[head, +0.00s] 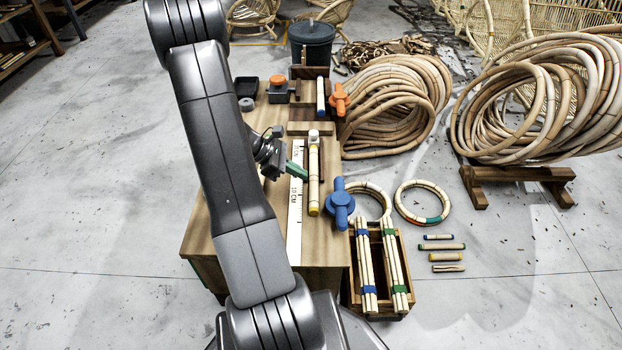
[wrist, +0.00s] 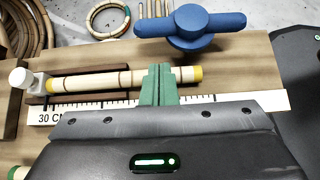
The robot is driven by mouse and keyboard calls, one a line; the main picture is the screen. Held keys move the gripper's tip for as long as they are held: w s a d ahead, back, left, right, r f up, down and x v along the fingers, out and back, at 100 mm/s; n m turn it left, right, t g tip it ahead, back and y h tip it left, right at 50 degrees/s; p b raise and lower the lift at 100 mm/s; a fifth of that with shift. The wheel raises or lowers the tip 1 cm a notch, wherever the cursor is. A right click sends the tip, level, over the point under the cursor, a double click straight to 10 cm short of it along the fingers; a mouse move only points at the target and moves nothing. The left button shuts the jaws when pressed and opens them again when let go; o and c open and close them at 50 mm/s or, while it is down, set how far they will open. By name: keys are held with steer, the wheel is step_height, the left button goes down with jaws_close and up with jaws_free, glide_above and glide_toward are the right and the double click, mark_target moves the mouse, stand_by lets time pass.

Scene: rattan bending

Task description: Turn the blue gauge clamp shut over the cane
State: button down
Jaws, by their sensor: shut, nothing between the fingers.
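The blue gauge clamp (head: 340,204) is at the right edge of the workbench, beside the yellow-ended cane (head: 314,185). In the wrist view the clamp (wrist: 190,27) has a round hub, and its bar runs roughly parallel to the cane (wrist: 105,81), off to one side and not over it. The cane lies straight along the white ruler (head: 295,215), its far end at a white knob (wrist: 20,77). My gripper (head: 299,170) has green fingers pressed together and empty. In the wrist view its fingertips (wrist: 160,70) overlap the cane near its yellow end; contact cannot be told.
An orange clamp (head: 339,98) stands at the bench's far right, near another short cane (head: 321,97). A wooden crate (head: 402,310) of banded canes is right of the bench. Coiled rattan (head: 395,105) lies beyond. The bench (head: 221,222) is bare at front left.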

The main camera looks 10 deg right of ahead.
steer(key=b+x, duration=0.3)
steer(key=x, duration=0.6)
steer(key=shift+s+f, duration=0.1)
steer(key=shift+f, duration=0.05)
steer(key=shift+m+g, duration=0.3)
steer(key=shift+d+p, duration=0.15)
steer(key=shift+p, duration=0.15)
